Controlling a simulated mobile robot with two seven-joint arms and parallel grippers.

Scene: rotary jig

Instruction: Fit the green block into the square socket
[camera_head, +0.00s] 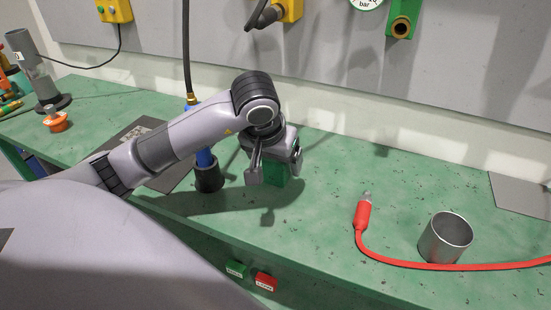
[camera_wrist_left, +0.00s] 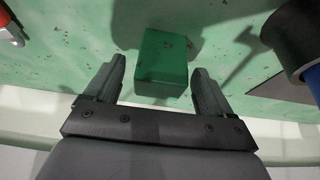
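The green block (camera_head: 277,179) stands on the green bench, partly hidden by my left gripper (camera_head: 274,173). In the left wrist view the block (camera_wrist_left: 163,60) lies ahead of the two fingertips, roughly centred between them. The fingers are spread with a visible gap on each side, so the gripper is open and not touching the block's sides. No square socket can be made out; my left arm covers part of the dark mat (camera_head: 178,178) on the left. My right gripper is not in view.
A blue post with a black base (camera_head: 208,178) stands close left of the gripper. To the right are a red hose (camera_head: 363,216) and a metal cup (camera_head: 445,238). Bench between block and hose is clear.

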